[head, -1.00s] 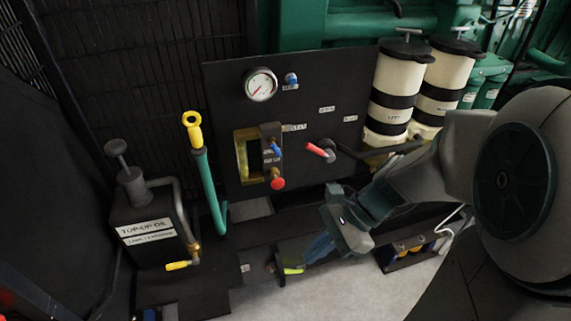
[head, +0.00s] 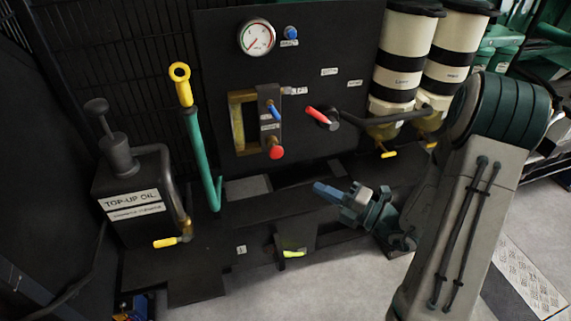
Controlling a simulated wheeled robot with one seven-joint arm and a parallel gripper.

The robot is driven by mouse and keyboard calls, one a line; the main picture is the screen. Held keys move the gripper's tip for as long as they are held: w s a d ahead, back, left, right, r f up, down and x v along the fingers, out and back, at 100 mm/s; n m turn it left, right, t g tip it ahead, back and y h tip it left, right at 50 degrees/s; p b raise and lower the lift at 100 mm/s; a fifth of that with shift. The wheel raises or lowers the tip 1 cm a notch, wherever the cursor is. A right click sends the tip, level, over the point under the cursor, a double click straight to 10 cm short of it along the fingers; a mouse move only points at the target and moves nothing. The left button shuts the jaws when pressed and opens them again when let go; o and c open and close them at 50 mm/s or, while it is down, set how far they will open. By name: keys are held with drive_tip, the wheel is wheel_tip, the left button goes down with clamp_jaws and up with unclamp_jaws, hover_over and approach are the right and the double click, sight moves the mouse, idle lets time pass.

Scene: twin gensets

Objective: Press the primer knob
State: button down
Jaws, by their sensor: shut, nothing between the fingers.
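A black panel (head: 340,100) stands ahead, carrying a few small controls. A round red knob (head: 276,152) sits at its lower left, below a blue lever (head: 274,110). A small blue knob (head: 291,32) sits beside the gauge at the top. The labels are too small to read, so I cannot tell which knob is the primer knob. My gripper (head: 320,188) is shut and empty, with blue fingertips pointing left. In the picture it is below and right of the red knob, apart from it.
A red-handled lever (head: 318,114) and pipe stand out from the panel above my gripper. Two white filter bowls (head: 400,65) are at the right. A green pump lever (head: 203,160) with a yellow grip and a top-up oil can (head: 132,195) are at the left. Grey floor (head: 330,285) is clear in front.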

drive_tip(key=shift+a, duration=0.1)
drive_tip(key=b, duration=0.2)
approach(272, 155)
drive_tip(key=a, duration=0.4)
drive_tip(key=shift+w+a+r, duration=0.1)
drive_tip(key=shift+w+a, duration=0.1)
drive_tip(key=shift+w, duration=0.55)
drive_tip(key=shift+w+a, duration=0.25)
drive_tip(key=shift+w, duration=0.5)
